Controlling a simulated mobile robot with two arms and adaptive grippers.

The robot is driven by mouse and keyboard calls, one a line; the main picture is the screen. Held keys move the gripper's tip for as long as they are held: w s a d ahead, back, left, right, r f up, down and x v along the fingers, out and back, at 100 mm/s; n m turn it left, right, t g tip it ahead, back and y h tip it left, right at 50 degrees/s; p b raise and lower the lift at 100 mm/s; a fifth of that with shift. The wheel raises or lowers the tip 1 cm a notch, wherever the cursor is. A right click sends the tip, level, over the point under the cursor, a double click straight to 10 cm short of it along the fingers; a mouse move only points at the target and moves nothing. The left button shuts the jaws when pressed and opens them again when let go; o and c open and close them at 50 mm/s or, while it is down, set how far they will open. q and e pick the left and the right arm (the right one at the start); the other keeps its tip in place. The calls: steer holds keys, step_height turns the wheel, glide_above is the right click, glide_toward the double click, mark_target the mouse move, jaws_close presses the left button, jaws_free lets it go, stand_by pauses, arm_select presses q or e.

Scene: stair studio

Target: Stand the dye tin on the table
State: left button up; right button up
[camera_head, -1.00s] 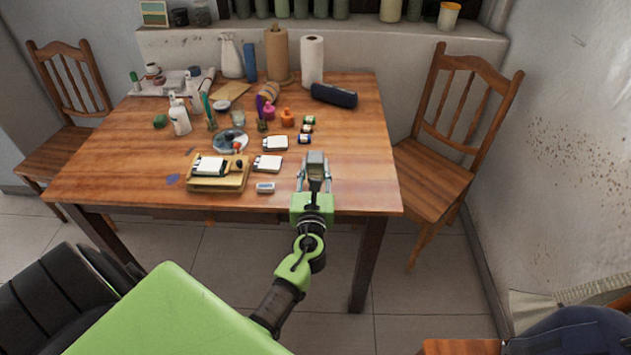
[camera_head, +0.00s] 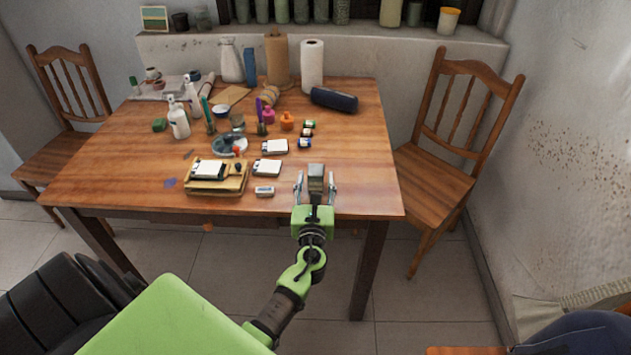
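A small grey, box-shaped tin (camera_head: 316,179), which I take to be the dye tin, is at the front right of the wooden table (camera_head: 350,150). My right gripper is not in view.
A white eraser-like block (camera_head: 264,191), white-topped boxes (camera_head: 267,168) and a wooden tray (camera_head: 217,188) lie left of the tin. A dark roll (camera_head: 334,99) lies farther back. The table right of the tin is clear. A wooden chair (camera_head: 440,185) stands at the right.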

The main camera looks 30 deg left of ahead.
arm_select(q)
steer(key=shift+r, duration=0.25)
steer(key=v, duration=1.2)
steer(key=shift+b, duration=0.4)
steer(key=s+d+f+n+g+h, duration=0.2)
steer(key=s+f+n+g, duration=0.15)
steer(key=f, duration=0.85)
steer(key=s+d+f+n+g+h, duration=0.25)
steer(key=s+f+n, duration=0.2)
steer(key=f, duration=0.75)
steer(key=s+d+f+n+g+h, duration=0.25)
steer(key=s+f, duration=0.25)
steer(key=f, duration=0.7)
steer(key=s+f+n+g+h, duration=0.1)
steer(key=s+f+n+g, duration=0.1)
steer(key=s+f+n, duration=0.3)
steer(key=s+f+n+g, duration=0.1)
steer(key=s+f+n, duration=0.4)
steer(key=s, duration=0.9)
steer(key=s+f+n+g+h, duration=0.1)
steer(key=s+f+n+g, duration=0.1)
steer(key=s+f+n, duration=0.4)
steer(key=s, duration=0.4)
steer(key=shift+d+n+g+h, duration=0.3)
steer(key=shift+d+n+g, duration=0.05)
steer(key=shift+d, duration=0.05)
